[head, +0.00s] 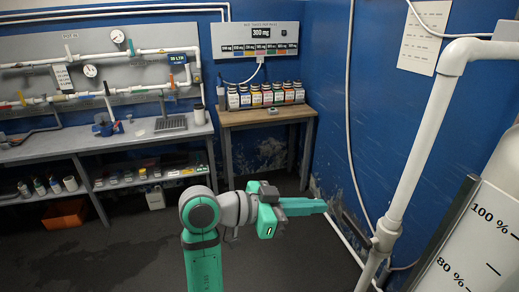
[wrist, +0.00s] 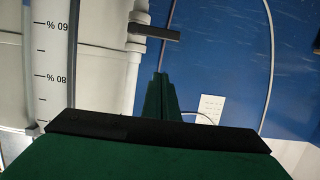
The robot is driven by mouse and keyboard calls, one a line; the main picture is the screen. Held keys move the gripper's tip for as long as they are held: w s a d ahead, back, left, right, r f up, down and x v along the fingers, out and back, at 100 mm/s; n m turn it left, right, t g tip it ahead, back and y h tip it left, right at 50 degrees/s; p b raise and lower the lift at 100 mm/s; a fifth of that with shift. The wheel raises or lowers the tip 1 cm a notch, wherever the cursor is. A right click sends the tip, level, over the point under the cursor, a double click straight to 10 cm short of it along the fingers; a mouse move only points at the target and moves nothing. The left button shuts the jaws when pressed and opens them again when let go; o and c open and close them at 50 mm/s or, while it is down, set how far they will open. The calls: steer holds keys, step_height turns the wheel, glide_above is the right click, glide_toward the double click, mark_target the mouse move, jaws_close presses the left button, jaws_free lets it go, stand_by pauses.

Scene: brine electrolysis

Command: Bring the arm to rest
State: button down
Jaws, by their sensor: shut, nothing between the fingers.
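My arm reaches from the bottom middle of the head view toward the right. My gripper (head: 322,206) is shut and empty, its green fingers pointing right. In the wrist view the closed fingers (wrist: 160,80) point up the picture. The fingertips are near a dark lever (head: 355,226) on a white vertical pipe (head: 408,170). In the wrist view the lever (wrist: 153,33) lies beyond the fingertips, with a visible gap.
A white tank (head: 478,240) with percent marks stands at the right, close to the pipe. A wooden table (head: 268,115) with several labelled bottles stands at the back. A grey bench (head: 95,145) with pipework runs along the left. The dark floor (head: 130,240) is mostly clear.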

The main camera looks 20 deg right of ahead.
steer(key=w+a+f+n+t, duration=0.1)
steer(key=w+f+n+t, duration=0.1)
steer(key=f+n+t, duration=0.55)
steer(key=w+a+f+n+t, duration=0.2)
steer(key=w+f+n, duration=0.15)
steer(key=f, duration=0.65)
steer(key=s+a+f+n+t+y, duration=0.2)
steer(key=s+a+f+n+y, duration=0.15)
steer(key=f, duration=0.35)
steer(key=s+a+f+n+t+y, duration=0.25)
steer(key=a+f+n+y, duration=0.2)
steer(key=f, duration=0.25)
steer(key=s+a+f+n+y, duration=0.1)
steer(key=s+a+f+y, duration=0.2)
steer(key=s+a, duration=0.3)
steer(key=s+a+f+y, duration=0.2)
steer(key=s+a+f, duration=0.15)
steer(key=s, duration=0.45)
steer(key=s+a+r+m+y, duration=0.1)
steer(key=s+a+r, duration=0.1)
steer(key=s, duration=0.5)
steer(key=s+a+r+m+t+y, duration=0.1)
steer(key=s+a+r, duration=0.1)
steer(key=s, duration=0.6)
steer(key=shift+s+a+r+t, duration=0.3)
steer(key=shift+a+r, duration=0.1)
steer(key=shift+r, duration=0.25)
